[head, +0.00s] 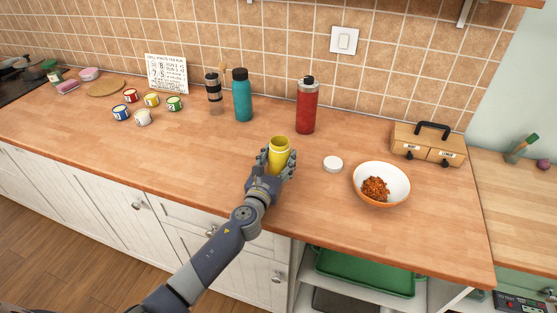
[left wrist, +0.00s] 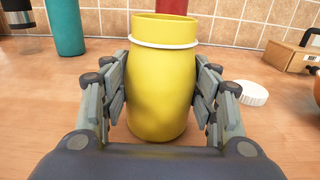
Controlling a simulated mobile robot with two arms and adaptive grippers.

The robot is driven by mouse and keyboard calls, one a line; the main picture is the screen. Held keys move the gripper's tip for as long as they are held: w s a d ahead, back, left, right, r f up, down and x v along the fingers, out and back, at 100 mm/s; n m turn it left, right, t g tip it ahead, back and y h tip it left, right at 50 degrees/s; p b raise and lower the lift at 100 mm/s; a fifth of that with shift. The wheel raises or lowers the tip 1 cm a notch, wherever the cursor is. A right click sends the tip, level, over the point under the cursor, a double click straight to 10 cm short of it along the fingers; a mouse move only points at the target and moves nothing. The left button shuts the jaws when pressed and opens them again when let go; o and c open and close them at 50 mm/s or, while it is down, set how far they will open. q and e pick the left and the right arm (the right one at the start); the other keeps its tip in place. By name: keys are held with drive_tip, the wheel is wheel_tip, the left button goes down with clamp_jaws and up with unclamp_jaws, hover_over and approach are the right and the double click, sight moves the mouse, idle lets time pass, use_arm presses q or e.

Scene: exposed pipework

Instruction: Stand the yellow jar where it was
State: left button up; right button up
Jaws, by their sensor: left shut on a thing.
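The yellow jar (head: 279,154) is upright and without a lid in the head view, near the front middle of the wooden counter. My left gripper (head: 275,163) is shut on it, with fingers on both sides. In the left wrist view the jar (left wrist: 162,85) fills the middle, between the two fingers of the gripper (left wrist: 162,95). It has a pale ring below its rim. I cannot tell whether its base touches the counter. A white lid (head: 333,164) lies to its right and also shows in the left wrist view (left wrist: 252,93). My right gripper is not in view.
A white bowl (head: 381,184) with reddish-brown food stands right of the lid. A red bottle (head: 306,108), a teal bottle (head: 242,97) and a dark-banded tumbler (head: 213,88) stand behind. Several small cups (head: 143,118) are at left.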

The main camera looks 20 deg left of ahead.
use_arm(q)
drive_tip(key=shift+f, duration=0.1)
drive_tip(key=o, duration=1.2)
drive_tip(key=shift+c, duration=0.2)
drive_tip(key=shift+s+r, duration=0.1)
drive_tip(key=shift+r, duration=0.15)
drive_tip(key=s, duration=1.2)
drive_tip(key=shift+a, duration=0.2)
